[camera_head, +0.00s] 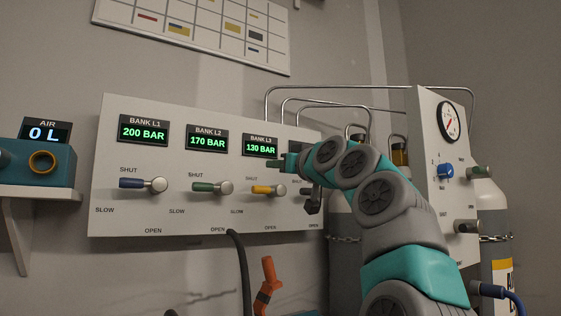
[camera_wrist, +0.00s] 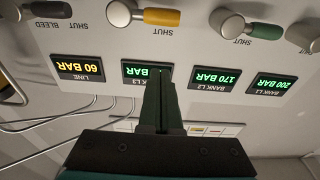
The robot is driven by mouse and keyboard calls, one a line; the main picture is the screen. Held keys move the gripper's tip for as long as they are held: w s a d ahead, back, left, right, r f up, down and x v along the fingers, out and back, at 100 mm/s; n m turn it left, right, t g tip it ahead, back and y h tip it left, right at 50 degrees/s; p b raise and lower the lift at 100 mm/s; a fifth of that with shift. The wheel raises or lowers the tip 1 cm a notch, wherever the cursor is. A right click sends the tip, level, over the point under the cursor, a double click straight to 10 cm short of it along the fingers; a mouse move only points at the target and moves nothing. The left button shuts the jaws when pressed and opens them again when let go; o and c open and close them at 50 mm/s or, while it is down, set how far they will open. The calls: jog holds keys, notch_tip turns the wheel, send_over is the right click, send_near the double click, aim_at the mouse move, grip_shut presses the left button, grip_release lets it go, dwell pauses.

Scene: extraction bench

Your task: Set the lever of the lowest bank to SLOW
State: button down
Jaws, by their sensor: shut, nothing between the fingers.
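The bank displays read L1 200 BAR (camera_head: 143,132), L2 170 BAR (camera_head: 207,141) and L3 130 BAR (camera_head: 260,146), so L3 is lowest. The L3 lever has a yellow handle (camera_head: 262,190) pointing left from its metal knob, by its SHUT mark. SLOW is lower left and OPEN below. The wrist view, upside down, also shows the yellow handle (camera_wrist: 162,17). My gripper (camera_head: 272,163) is shut and empty, above the yellow lever and apart from it. In the wrist view my fingers (camera_wrist: 160,72) partly cover the L3 display.
The blue L1 lever (camera_head: 131,183) and green L2 lever (camera_head: 203,187) also point left. The dark bleed lever (camera_head: 313,203) stands close right of the yellow one. The LINE display (camera_wrist: 77,67) reads 60 BAR. A gauge panel (camera_head: 432,130) stands right of my arm; metal pipes run above.

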aim_at(266, 190)
jog(key=p+x, duration=0.4)
jog(key=x, duration=0.2)
jog(key=shift+w+a+r, duration=0.15)
jog(key=shift+w, duration=0.1)
jog(key=shift+a+f, duration=0.1)
jog(key=shift+f, duration=0.3)
jog(key=f, duration=0.1)
jog(key=f+b, duration=0.2)
jog(key=shift+s+d+f, duration=0.15)
jog(key=shift+s+d, duration=0.15)
jog(key=shift+s, duration=0.05)
jog(key=shift+f+n+b, duration=0.25)
jog(key=shift+n+b, duration=0.05)
jog(key=shift+b, duration=0.3)
jog(key=shift+n, duration=0.3)
